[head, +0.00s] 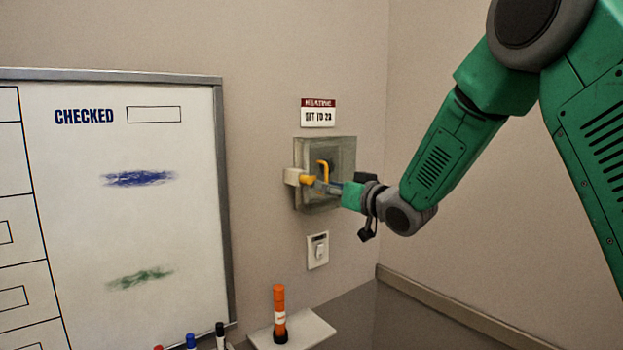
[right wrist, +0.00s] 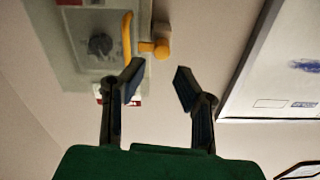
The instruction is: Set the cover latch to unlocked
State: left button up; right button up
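A clear cover (head: 342,150) encloses a box on the wall; it also shows in the right wrist view (right wrist: 75,25). A yellow cover latch (head: 307,180) with a rounded end sits at the cover's left edge, against a beige block (head: 290,177). In the right wrist view the latch (right wrist: 148,47) lies sideways, just beyond the fingertips. A yellow curved handle (head: 323,168) is on the cover's front. My right gripper (right wrist: 158,78) is open and empty, its fingers on either side of the latch's line. Contact cannot be told. My left gripper is out of view.
A dark dial (right wrist: 100,44) sits behind the cover. A red-and-white sign (head: 318,113) hangs above and a light switch (head: 317,250) is below. A whiteboard (head: 140,230) is at left. An orange flashlight-like object (head: 279,310) stands on a small shelf (head: 312,328).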

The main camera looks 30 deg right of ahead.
aim_at(311, 182)
jog(key=w, duration=0.2)
jog(key=w+p, duration=0.1)
jog(key=w, duration=0.3)
jog(key=shift+w+a, duration=0.15)
jog(key=shift+a, duration=0.15)
jog(key=shift+c, duration=0.3)
grip_shut()
